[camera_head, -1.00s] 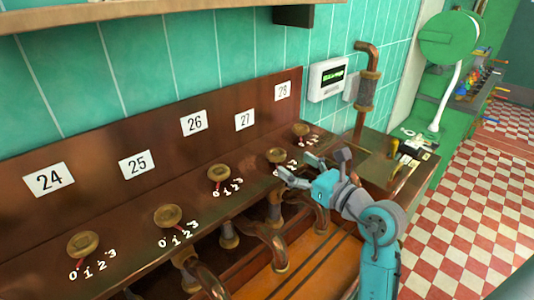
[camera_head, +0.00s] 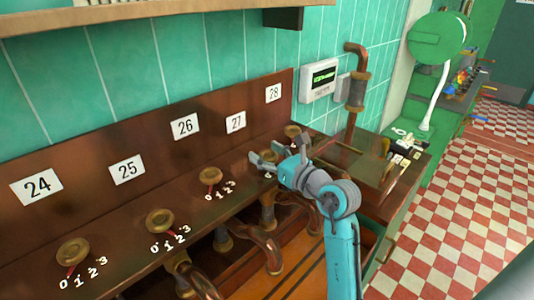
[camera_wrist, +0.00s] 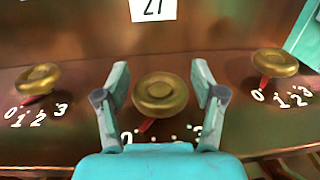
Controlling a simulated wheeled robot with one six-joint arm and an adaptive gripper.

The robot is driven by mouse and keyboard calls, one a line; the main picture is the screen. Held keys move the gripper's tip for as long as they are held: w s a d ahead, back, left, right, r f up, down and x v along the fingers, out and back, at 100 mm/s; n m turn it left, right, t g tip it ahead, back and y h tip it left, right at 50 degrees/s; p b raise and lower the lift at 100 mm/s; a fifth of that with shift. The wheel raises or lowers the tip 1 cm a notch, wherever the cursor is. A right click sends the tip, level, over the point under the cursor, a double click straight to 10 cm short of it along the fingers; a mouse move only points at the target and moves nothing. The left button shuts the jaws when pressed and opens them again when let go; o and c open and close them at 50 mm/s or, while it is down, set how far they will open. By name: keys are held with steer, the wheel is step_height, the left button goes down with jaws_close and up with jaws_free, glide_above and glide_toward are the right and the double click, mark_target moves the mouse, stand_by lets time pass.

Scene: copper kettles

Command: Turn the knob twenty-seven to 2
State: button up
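Knob twenty-seven is a round brass knob (camera_wrist: 160,94) below the white label 27 (camera_wrist: 153,8) in the wrist view. Its red pointer (camera_wrist: 147,124) points down and left, toward the 0 end of its scale. The 0 shows at lower left; the other numerals are mostly hidden by my gripper. My gripper (camera_wrist: 160,82) is open, with one finger on each side of the knob and gaps visible between. In the head view my gripper (camera_head: 278,150) is over this knob and largely hides it, below its label 27 (camera_head: 236,121).
Neighbouring knobs stand left (camera_wrist: 39,79) and right (camera_wrist: 275,62) of my gripper. In the head view, knobs 24 (camera_head: 73,251), 25 (camera_head: 160,221) and 26 (camera_head: 210,176) line the copper shelf. A vertical copper pipe (camera_head: 356,90) stands at the right.

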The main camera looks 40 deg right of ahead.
steer(key=c, duration=0.7)
steer(key=shift+y, duration=0.5)
steer(key=shift+d+n+y, duration=0.1)
steer(key=shift+n+y, duration=0.6)
steer(key=shift+n, duration=0.1)
steer(key=shift+n+g+y, duration=0.6)
steer(key=shift+n+y, duration=0.9)
steer(key=shift+y, duration=0.8)
steer(key=shift+a, duration=0.2)
steer(key=o, duration=1.2)
